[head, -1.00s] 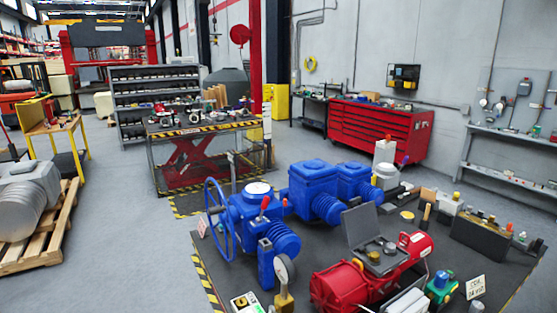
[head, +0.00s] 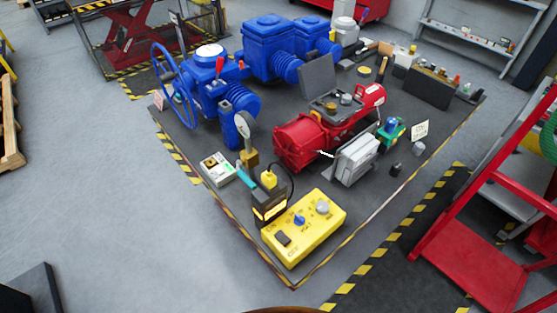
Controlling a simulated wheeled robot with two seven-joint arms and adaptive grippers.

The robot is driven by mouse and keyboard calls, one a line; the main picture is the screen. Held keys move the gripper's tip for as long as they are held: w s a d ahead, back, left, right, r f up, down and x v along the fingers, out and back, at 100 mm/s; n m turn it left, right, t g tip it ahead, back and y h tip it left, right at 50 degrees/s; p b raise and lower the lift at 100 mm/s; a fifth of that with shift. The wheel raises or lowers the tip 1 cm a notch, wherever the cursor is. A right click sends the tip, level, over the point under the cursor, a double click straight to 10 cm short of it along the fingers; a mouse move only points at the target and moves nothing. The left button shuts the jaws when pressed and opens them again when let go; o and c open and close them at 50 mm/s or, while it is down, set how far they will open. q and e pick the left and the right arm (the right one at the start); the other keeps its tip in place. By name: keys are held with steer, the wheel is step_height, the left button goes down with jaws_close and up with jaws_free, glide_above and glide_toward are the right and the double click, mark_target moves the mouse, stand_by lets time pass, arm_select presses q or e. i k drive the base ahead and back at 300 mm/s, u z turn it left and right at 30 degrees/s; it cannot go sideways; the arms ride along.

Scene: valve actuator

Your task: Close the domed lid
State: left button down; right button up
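A red valve actuator (head: 305,142) lies on the dark bench top (head: 215,140). On its top a grey lid (head: 317,74) stands open and upright over an open compartment (head: 335,104) with small brass and grey parts. The lid looks like a flat panel from here; I cannot tell whether it is domed. A pale, round-topped cap (head: 345,24) sits on a grey unit at the back, and I cannot tell whether it is a lid. Neither of my grippers shows in the head view.
Blue actuators (head: 268,45) with a handwheel (head: 174,85) stand at the back left. A yellow control box (head: 304,228), a gauge (head: 243,130) and a grey finned block (head: 357,160) stand nearer. A red frame (head: 470,255) is at right.

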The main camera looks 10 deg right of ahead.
mark_target(317, 78)
steer(key=u, duration=0.05)
steer(key=k, duration=0.5)
steer(key=u, duration=1.1)
steer(key=i, duration=1.75)
steer(key=z, duration=1.4)
